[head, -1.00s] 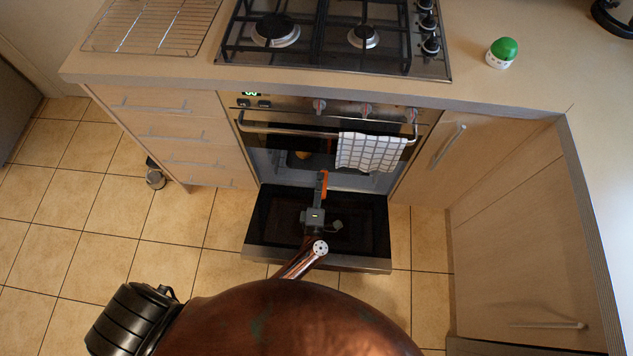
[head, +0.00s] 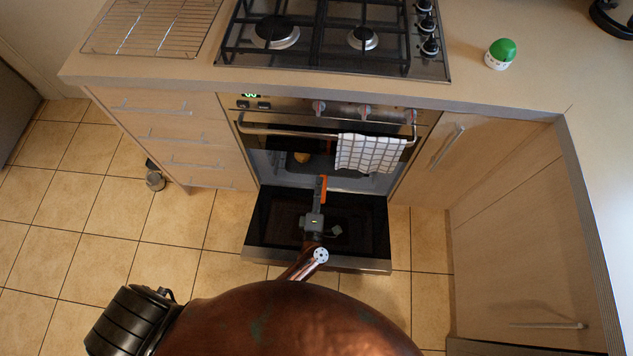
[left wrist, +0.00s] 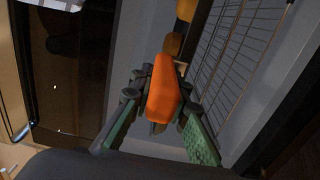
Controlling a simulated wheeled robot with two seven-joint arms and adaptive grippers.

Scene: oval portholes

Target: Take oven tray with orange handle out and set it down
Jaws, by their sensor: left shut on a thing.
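The oven tray (head: 321,164) is dark and sits low inside the open oven, with a round yellow-orange item (head: 302,157) on it. Its orange handle (head: 324,188) points out over the lowered oven door (head: 270,225). My left gripper (head: 319,196) is shut on the handle, above the door. In the left wrist view the orange handle (left wrist: 163,90) lies between the two fingers of my left gripper (left wrist: 158,92). Much of the tray is hidden inside the oven. My right gripper is not in view.
A checked towel (head: 368,153) hangs on the oven's front bar. A wire rack (head: 150,25) lies on the left counter. A green-topped timer (head: 501,53) stands on the right counter, whose middle is clear. The hob (head: 335,38) fills the counter between.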

